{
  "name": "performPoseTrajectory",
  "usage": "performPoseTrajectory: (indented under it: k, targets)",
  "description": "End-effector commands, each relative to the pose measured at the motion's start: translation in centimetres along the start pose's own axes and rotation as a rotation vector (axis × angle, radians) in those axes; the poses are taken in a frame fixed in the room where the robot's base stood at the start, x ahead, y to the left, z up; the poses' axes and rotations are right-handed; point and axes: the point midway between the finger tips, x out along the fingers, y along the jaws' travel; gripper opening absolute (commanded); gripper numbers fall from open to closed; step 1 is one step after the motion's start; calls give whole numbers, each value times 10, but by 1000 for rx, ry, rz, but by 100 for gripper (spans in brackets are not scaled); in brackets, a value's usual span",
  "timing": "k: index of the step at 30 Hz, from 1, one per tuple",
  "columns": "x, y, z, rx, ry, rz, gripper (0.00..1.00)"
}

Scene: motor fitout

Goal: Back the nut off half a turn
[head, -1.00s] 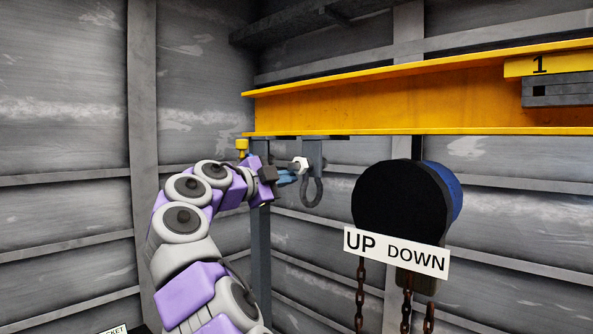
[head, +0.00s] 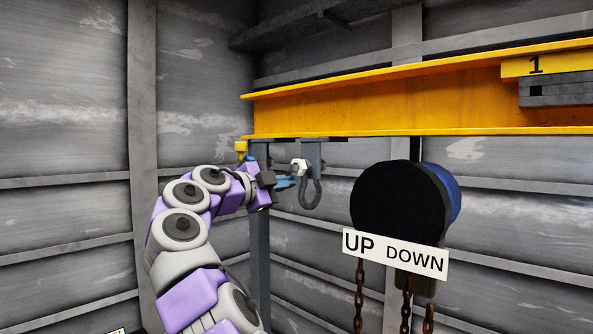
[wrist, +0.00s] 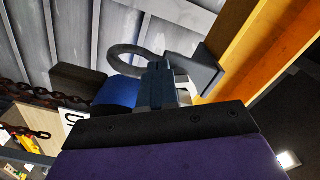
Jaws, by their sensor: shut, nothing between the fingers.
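The nut (head: 300,167) is a small white hex piece at the top of a dark shackle (head: 311,192), which hangs from a grey bracket under the yellow beam. My gripper (head: 292,182) has blue-grey fingers. It is shut and empty, just left of the nut and slightly below it in the head view. In the wrist view the shut fingers (wrist: 157,82) point toward the shackle's ring (wrist: 140,50), and part of the white nut (wrist: 184,84) shows just right of them, partly hidden. I cannot tell whether the fingers touch it.
The yellow beam (head: 400,105) runs above the gripper. A black and blue hoist (head: 400,205) with an UP DOWN sign (head: 396,253) and rusty chains (head: 407,310) hangs to the right. A grey post (head: 260,255) stands behind my arm. Grey panel walls enclose the corner.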

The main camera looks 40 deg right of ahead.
Motion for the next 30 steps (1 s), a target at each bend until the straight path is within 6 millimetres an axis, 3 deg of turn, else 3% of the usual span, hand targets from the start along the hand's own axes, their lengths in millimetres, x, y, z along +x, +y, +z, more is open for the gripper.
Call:
performPoseTrajectory:
  k: [16, 30]
  targets:
    - [-55, -1, 1, -2, -1, -4, 0]
    - [-62, -6, 0, -30, -1, -8, 0]
